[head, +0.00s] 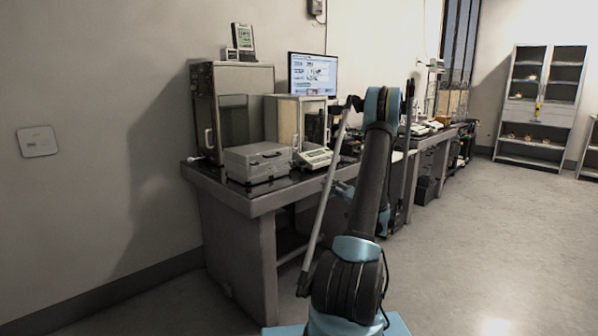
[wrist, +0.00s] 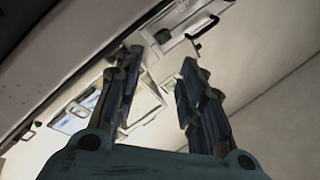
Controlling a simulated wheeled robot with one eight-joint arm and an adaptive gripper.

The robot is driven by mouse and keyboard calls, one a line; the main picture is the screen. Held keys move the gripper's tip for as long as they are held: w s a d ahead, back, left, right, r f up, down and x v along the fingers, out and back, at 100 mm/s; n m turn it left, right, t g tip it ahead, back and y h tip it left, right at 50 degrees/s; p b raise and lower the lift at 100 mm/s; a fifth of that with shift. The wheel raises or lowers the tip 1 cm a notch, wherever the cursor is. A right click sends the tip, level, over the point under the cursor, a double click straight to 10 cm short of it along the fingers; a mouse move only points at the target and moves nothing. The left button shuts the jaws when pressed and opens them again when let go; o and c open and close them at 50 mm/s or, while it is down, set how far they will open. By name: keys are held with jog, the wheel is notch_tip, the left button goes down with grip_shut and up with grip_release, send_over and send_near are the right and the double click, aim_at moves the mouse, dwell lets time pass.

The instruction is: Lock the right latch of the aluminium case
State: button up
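The aluminium case (head: 258,163) is a low grey box on the near end of the dark-topped table, in front of a tall cabinet. It looks closed in the head view, but its latches are too small to read there. In the tilted wrist view, a pale grey body with small fittings at the top edge, likely the case (wrist: 182,18), lies beyond my fingertips. I cannot tell which fitting is the right latch or how it stands. My gripper (wrist: 160,58) has its fingers apart with nothing between them. In the head view I cannot make it out clearly behind my arm.
The table (head: 262,203) also bears a tall cabinet (head: 233,110), a glass-sided enclosure (head: 287,122), a small instrument with keys (head: 314,158) and a monitor (head: 313,75). They crowd the case from behind and the right. Open floor (head: 480,230) lies to the right.

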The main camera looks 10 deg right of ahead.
jog(key=x, duration=1.7)
jog(key=shift+w+d, duration=0.15)
jog(key=shift+w, duration=0.05)
jog(key=shift+c, duration=0.5)
grip_shut()
